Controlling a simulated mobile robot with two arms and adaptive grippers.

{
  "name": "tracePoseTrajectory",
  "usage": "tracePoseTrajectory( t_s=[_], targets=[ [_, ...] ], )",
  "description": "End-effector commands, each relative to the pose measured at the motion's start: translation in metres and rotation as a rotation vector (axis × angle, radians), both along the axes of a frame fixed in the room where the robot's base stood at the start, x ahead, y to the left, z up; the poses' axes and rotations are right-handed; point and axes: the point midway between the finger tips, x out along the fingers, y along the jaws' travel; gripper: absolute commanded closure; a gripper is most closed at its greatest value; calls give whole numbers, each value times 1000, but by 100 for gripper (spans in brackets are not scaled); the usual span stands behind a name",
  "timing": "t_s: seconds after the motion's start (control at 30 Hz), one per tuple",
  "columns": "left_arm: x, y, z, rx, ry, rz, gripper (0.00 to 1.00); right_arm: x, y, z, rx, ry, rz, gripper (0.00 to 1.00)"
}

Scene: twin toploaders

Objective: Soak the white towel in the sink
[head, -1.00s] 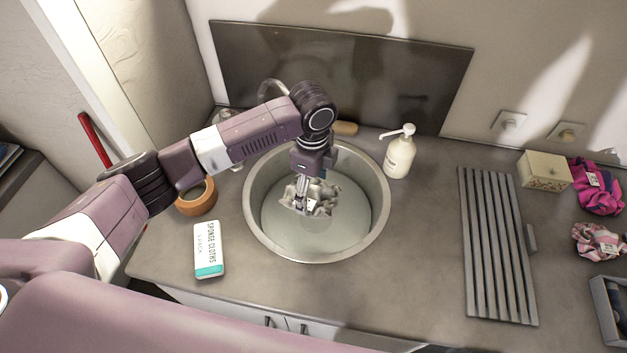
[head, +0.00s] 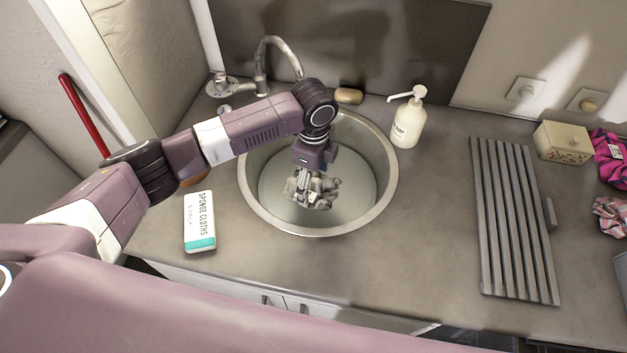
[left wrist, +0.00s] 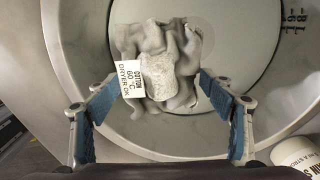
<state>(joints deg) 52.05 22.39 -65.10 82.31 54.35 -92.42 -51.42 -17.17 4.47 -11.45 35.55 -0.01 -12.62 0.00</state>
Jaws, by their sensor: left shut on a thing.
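The white towel (head: 313,192) is a crumpled greyish-white bundle inside the round steel sink (head: 253,210), toward its near side. My left gripper (head: 303,182) points down into the sink and is shut on the towel. In the left wrist view the towel (left wrist: 160,75) bunches beyond the blue-padded fingers of the left gripper (left wrist: 162,112), with a white care label on it. The sink holds a pale, smooth surface that looks like water; I cannot tell how deep the towel sits in it. My right gripper is out of view.
A faucet (head: 262,62) stands behind the sink and a soap bottle (head: 408,118) at its right. A sponge cloths pack (head: 199,222) lies front left; a partly hidden orange roll is behind it. A ribbed drying rack (head: 513,220) lies right. Counter between sink and rack is mostly clear.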

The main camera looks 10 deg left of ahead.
Motion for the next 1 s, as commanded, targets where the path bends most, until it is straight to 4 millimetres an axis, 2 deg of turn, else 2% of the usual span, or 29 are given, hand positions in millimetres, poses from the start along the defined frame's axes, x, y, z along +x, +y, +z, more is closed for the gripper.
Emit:
tracePoseTrajectory(
  t_s=[0.03,0.07,0.6,0.8,1.0],
  targets=[
    [0,0,-12,0,-1,0,54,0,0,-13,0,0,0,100],
    [0,0,-15,0,-1,0,55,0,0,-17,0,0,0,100],
    [0,0,-76,-1,2,1,55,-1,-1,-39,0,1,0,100],
    [0,-1,-92,-1,0,0,55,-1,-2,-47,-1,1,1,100],
    [0,0,-99,0,0,1,55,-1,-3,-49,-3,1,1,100]
  ],
)
